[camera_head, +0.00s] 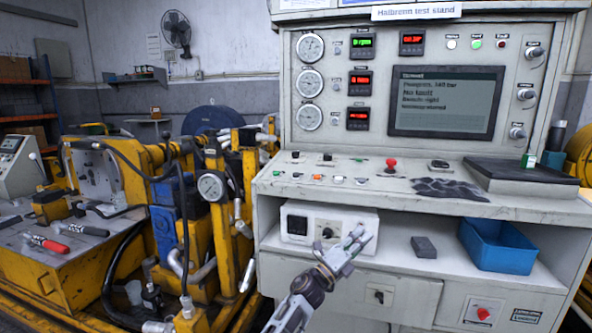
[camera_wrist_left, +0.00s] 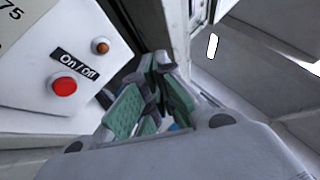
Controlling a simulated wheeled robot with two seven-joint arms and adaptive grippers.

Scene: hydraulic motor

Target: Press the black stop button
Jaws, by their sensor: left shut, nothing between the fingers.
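Two small black controls (camera_head: 295,155) and (camera_head: 327,157) sit at the back left of the console's sloped panel (camera_head: 270,180). I cannot read their labels, so I cannot tell which is the black stop button. My left gripper (camera_head: 361,236) is shut and empty, in front of the shelf below the console, beside the white box (camera_head: 296,224) with a dark knob. In the left wrist view, its green-padded fingers (camera_wrist_left: 160,72) are together. My right gripper is not in view.
The console also carries a red mushroom button (camera_head: 391,164) and several small coloured buttons. A blue bin (camera_head: 497,248) and a dark block (camera_head: 423,247) lie on the shelf. The left wrist view shows a red button (camera_wrist_left: 64,86) beside an On/Off label.

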